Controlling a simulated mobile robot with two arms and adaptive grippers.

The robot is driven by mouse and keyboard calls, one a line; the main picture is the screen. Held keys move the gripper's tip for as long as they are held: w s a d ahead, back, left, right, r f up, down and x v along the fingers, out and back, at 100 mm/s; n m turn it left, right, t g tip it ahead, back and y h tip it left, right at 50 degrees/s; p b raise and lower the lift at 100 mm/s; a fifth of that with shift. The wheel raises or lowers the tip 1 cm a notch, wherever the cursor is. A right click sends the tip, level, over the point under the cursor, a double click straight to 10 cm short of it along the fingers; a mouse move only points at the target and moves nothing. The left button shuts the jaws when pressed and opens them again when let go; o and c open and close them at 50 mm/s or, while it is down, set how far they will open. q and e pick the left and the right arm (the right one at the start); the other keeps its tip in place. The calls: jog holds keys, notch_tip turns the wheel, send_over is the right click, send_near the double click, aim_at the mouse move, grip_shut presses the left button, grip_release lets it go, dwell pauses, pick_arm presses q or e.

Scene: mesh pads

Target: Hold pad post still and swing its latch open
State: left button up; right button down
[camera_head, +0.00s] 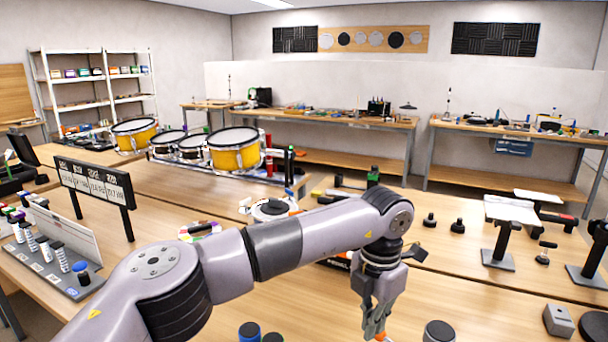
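My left arm crosses the middle from the left. Its grey gripper (374,318) points down near the bottom edge, with a small orange piece at its fingertips. The fingers look close together, but I cannot tell whether they grip anything. A black post on a grey base (498,259) stands upright at the right, apart from the gripper. Another dark post on a flat base (588,277) stands at the right edge, partly cut off. I cannot make out which is the pad post, and no latch is clear. My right gripper is not in view.
Black knobs (458,226) and a small black-handled piece (545,253) lie near the posts. A grey block (558,320) sits at lower right. A grey cylinder (438,332) stands beside the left gripper. Yellow drums (234,157) stand further back. The tabletop (485,298) is clear at centre right.

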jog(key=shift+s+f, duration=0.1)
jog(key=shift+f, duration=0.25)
pick_arm(q)
notch_tip(320, 180, down, 4)
jog(key=shift+r, duration=0.1)
grip_shut()
jog(key=shift+s+a, duration=0.1)
jog(key=shift+s, duration=0.05)
dwell(0.5)
jog(key=shift+c, duration=0.2)
grip_release()
jog(key=o, duration=0.4)
jog(key=shift+o, duration=0.2)
